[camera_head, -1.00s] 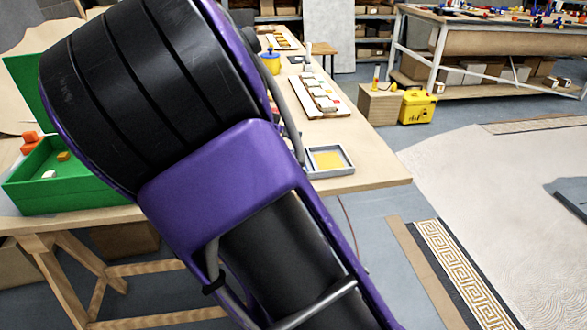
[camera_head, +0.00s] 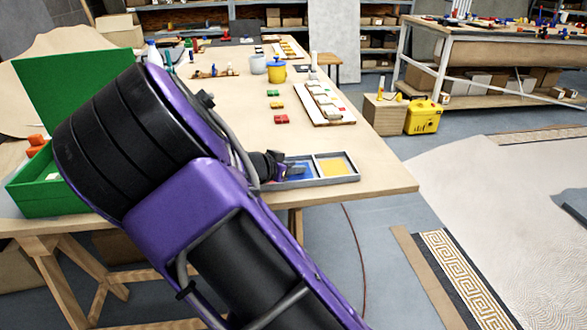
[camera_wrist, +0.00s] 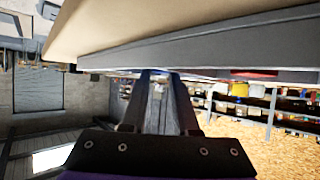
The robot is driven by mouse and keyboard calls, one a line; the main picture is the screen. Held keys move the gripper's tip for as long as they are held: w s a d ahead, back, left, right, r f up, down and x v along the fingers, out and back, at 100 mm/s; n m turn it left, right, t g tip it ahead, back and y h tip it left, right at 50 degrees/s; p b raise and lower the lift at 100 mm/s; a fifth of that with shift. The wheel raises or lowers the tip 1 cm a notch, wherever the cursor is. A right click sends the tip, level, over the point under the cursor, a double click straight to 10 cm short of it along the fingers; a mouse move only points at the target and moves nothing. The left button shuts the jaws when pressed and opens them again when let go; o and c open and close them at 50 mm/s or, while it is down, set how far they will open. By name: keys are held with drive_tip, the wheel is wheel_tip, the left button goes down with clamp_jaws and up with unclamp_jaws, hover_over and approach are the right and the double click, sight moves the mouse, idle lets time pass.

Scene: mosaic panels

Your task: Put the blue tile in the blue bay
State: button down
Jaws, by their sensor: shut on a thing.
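The grey tray (camera_head: 310,182) near the table's front right has a blue bay (camera_head: 306,165) on its left and a yellow bay (camera_head: 334,167) on its right. My gripper (camera_head: 296,170) is low at the blue bay and covers part of it. It also shows in the wrist view (camera_wrist: 158,78), its fingers close together with a dark blue sliver, the blue tile (camera_wrist: 155,71), at their tips. Most of the tile is hidden. I cannot tell whether it touches the bay floor.
A green box (camera_head: 55,198) with a raised lid stands at the left. Several small tiles (camera_head: 281,119) and a wooden board with pale blocks (camera_head: 338,122) lie behind the tray. A yellow pot (camera_head: 276,71) stands farther back. The table's right corner is bare.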

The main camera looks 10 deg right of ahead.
drive_tip(key=shift+f, duration=0.15)
drive_tip(key=c, duration=0.7)
unclamp_jaws()
drive_tip(key=shift+s, duration=0.1)
drive_tip(key=p+v, duration=0.1)
drive_tip(key=v, duration=1.1)
drive_tip(key=shift+r, duration=0.25)
